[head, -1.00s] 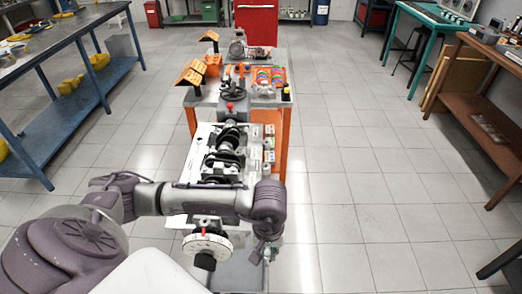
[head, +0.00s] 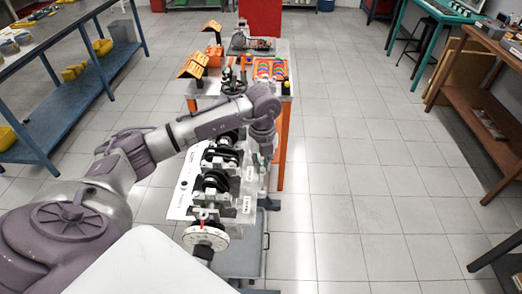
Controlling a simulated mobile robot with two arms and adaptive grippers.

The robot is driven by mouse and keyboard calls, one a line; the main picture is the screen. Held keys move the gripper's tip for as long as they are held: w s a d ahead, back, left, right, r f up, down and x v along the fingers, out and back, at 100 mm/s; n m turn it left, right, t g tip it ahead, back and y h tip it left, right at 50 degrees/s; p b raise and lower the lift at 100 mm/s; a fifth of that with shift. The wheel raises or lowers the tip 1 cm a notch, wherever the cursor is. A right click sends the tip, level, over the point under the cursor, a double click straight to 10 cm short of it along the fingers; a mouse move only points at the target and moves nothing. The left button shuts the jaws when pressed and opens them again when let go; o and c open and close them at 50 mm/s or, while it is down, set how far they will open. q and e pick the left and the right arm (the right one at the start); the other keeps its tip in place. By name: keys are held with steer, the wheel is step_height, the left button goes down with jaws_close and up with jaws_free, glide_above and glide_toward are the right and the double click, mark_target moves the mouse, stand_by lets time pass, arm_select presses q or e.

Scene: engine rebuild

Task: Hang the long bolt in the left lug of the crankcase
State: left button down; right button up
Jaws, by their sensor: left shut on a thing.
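The crankcase (head: 247,203) is a pale grey-green block on a cart, with the dark crankshaft (head: 214,182) lying along it. My left gripper (head: 266,150) points down at the far right side of the crankcase, below my wrist. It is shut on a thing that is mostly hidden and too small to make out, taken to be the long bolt. My left arm crosses over the far end of the crankcase and hides part of it. I cannot make out the left lug. My right gripper is not in view.
A white graduated disc (head: 205,239) is on the crankcase's near end. Behind stands an orange-legged table (head: 205,102) with orange holders (head: 194,67) and coloured rings (head: 270,69). A blue bench (head: 62,112) stands left, a brown bench (head: 487,75) right. The floor to the right is clear.

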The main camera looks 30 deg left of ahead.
arm_select(q)
steer(key=f+n+b, duration=0.1)
steer(key=w+a+f+n+b, duration=0.1)
steer(key=f+n, duration=0.1)
steer(key=f+n+b, duration=0.1)
steer(key=n+b, duration=0.1)
steer(key=shift+w+a+f, duration=0.15)
steer(key=shift+w, duration=0.05)
stand_by(0.6)
steer(key=shift+a, duration=0.1)
stand_by(0.8)
steer(key=shift+f+b, duration=0.4)
steer(key=shift+f, duration=0.15)
stand_by(0.4)
steer(key=shift+f+b, duration=2)
steer(key=shift+f, duration=0.95)
stand_by(1.0)
steer(key=c, duration=1.4)
jaws_free()
steer(key=shift+o, duration=0.2)
steer(key=shift+r, duration=0.15)
